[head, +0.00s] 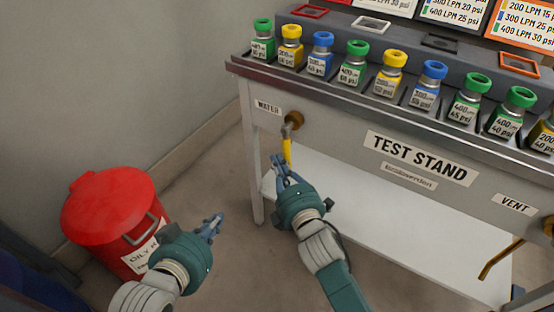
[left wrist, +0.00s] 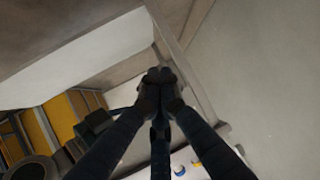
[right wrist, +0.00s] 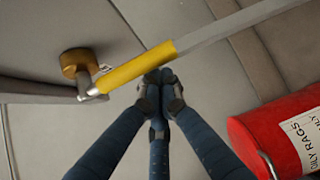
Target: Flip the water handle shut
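The water handle, a yellow lever (head: 287,151), hangs down from a brass valve (head: 293,120) beside the WATER label on the test stand. In the right wrist view the yellow lever (right wrist: 137,69) lies just ahead of my fingers. My right gripper (head: 279,165) is at the lever's lower end, its fingertips (right wrist: 160,77) together with nothing between them. I cannot tell whether they touch the lever. My left gripper (head: 217,222) is held low to the left, away from the stand. Its fingertips (left wrist: 160,78) are together and empty.
A red oily-rags can (head: 112,205) stands on the floor at left. The stand's leg (head: 250,165) is left of the valve, and a white lower shelf (head: 400,250) is below. Several labelled bottles line the stand top. A brass VENT lever (head: 500,260) is at right.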

